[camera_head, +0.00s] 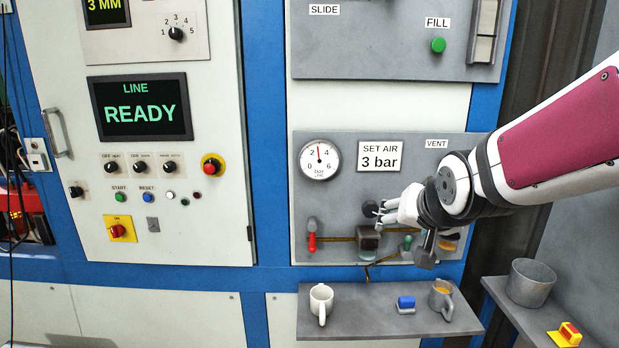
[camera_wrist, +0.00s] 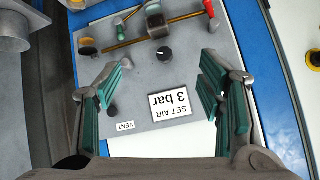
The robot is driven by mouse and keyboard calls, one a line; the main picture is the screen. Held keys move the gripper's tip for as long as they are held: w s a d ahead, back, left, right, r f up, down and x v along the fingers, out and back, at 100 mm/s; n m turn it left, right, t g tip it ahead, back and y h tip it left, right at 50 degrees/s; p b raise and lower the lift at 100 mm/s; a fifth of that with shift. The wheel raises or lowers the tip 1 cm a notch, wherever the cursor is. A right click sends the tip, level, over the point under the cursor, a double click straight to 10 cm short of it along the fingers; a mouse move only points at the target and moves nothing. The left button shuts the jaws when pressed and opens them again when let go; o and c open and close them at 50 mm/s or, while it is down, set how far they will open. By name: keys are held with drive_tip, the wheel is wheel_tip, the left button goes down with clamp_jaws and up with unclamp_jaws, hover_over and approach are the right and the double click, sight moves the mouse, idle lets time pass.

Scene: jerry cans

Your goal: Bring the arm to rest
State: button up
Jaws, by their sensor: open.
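My gripper (camera_head: 385,212) is in front of the air panel (camera_head: 345,205), at the end of my arm reaching in from the right. In the wrist view my gripper (camera_wrist: 165,85) is open, its two green-padded fingers wide apart with nothing between the pads. A black knob (camera_wrist: 163,54) on the panel shows beyond the gap, apart from both fingers. The knob (camera_head: 370,208) is close to the fingertips in the head view. The label "SET AIR 3 bar" (camera_wrist: 176,103) appears upside down in the wrist view. The gauge (camera_head: 319,160) needle points near 3.
A red-handled valve (camera_head: 312,238) and pipes are on the panel's lower part. A grey pot (camera_head: 530,282) stands at right. The line screen (camera_head: 140,107) reads READY.

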drive_tip(key=s+d+n+g, duration=0.1)
drive_tip(key=s+n+g, duration=0.2)
drive_tip(key=s, duration=2.1)
drive_tip(key=shift+s+d+r+g, duration=0.2)
drive_tip(key=shift+s+r+g, duration=0.2)
drive_tip(key=shift+g, duration=0.3)
drive_tip(key=shift+w, duration=0.15)
idle(0.3)
drive_tip(key=m+t+b, duration=0.2)
drive_tip(key=t+b, duration=1)
drive_tip(key=b, duration=0.2)
approach(371, 211)
drive_tip(key=w, duration=1)
drive_tip(key=shift+w+f+p, duration=0.2)
drive_tip(key=shift+w+p, duration=0.05)
drive_tip(key=shift+p, duration=0.15)
